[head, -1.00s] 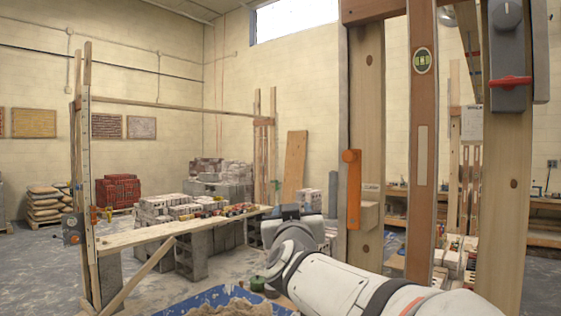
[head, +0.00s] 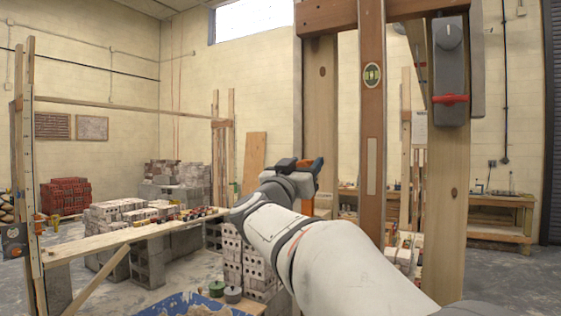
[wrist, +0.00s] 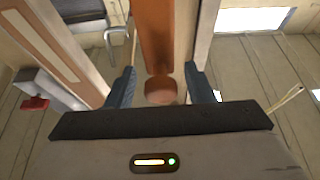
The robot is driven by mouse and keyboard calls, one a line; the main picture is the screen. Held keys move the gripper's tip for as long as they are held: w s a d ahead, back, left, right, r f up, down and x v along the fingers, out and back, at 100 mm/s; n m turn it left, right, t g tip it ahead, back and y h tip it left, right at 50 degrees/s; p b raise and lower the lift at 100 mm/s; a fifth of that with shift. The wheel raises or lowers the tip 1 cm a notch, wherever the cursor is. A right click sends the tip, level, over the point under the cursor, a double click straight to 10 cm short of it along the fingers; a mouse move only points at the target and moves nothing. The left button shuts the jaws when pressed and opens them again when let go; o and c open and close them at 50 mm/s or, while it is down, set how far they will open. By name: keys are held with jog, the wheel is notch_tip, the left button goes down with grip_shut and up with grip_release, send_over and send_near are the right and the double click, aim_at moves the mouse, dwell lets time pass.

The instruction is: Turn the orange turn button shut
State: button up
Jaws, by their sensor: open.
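The orange turn button (head: 316,166) is on the left wooden post (head: 320,90) in the head view. My gripper and arm hide most of it, so its angle is hard to tell there. In the wrist view the orange button (wrist: 155,38) runs as a bar from the top edge down between my fingers, with a round brown-orange part at its near end. My gripper (wrist: 161,90) is open, one dark finger on each side of that round part. Small gaps seem to show beside it; contact cannot be told. In the head view my gripper (head: 303,164) is at the post.
A brown upright with a green level vial (head: 372,75) stands right of the post. A grey box with a red handle (head: 450,98) is on the right post and also shows in the wrist view (wrist: 35,103). A plank bench (head: 130,236) lies left.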

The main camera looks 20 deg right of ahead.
jog(key=shift+w+d+r, duration=0.15)
jog(key=shift+w+d, duration=0.05)
jog(key=shift+d, duration=0.05)
grip_shut()
dwell(0.4)
jog(key=shift+a, duration=0.1)
